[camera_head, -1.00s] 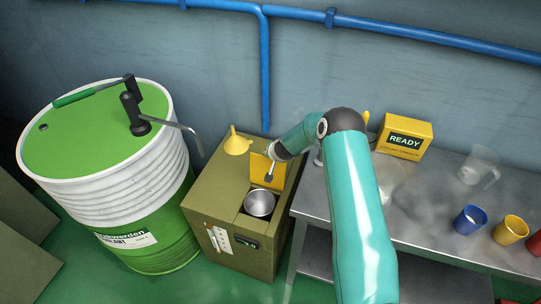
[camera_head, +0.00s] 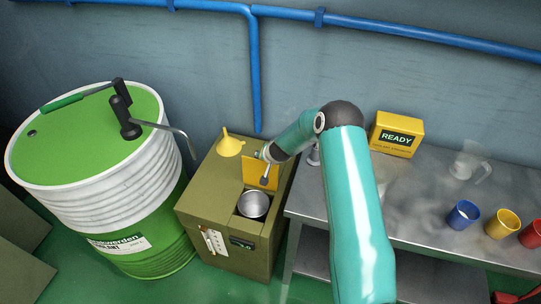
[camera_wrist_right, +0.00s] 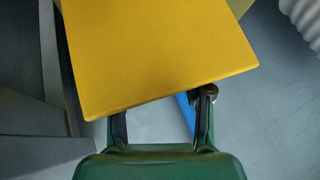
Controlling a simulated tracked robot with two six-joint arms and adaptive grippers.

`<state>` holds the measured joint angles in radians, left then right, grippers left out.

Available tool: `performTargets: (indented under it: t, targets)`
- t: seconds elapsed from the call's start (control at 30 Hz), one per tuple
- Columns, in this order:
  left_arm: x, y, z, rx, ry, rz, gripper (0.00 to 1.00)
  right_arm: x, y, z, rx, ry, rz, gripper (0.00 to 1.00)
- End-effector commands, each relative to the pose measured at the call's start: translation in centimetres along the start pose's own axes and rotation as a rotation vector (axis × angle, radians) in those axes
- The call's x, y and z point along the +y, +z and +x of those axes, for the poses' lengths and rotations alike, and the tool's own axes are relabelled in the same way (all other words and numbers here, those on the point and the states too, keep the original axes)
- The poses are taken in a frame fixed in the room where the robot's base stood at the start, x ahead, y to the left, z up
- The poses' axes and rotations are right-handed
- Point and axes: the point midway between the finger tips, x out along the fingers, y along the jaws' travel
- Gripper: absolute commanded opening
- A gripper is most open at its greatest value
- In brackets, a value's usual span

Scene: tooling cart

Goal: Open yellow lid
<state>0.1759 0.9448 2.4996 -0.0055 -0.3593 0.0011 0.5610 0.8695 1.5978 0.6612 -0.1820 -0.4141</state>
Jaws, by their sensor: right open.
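The yellow lid (camera_head: 256,171) stands raised, close to upright, at the back of the opening in the olive box (camera_head: 197,190). A round metal bowl (camera_head: 253,205) shows in the uncovered opening. The lid's edge hides the fingertips, so contact cannot be told. My left gripper is not in view.
A yellow funnel (camera_head: 230,144) stands on the box behind the lid. A green and white drum (camera_head: 90,200) with a hand pump is at the left. A metal table (camera_head: 410,205) at the right bears cups, a jug and a yellow READY box (camera_head: 397,135).

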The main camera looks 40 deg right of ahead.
Motion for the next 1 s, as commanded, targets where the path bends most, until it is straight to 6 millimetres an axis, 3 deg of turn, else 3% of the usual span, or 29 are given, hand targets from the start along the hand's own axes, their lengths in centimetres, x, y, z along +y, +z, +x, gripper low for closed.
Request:
performTargets:
  t: [0.3,0.5,1.0]
  targets:
    - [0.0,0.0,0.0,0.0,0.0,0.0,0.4,0.0,-0.1,-6.5,0.005,0.001,0.003,0.5]
    - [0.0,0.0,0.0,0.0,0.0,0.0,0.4,0.1,-0.1,-9.0,0.006,0.002,0.006,0.5]
    - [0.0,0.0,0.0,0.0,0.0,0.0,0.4,0.1,-0.1,-9.6,0.005,0.003,0.005,0.5]
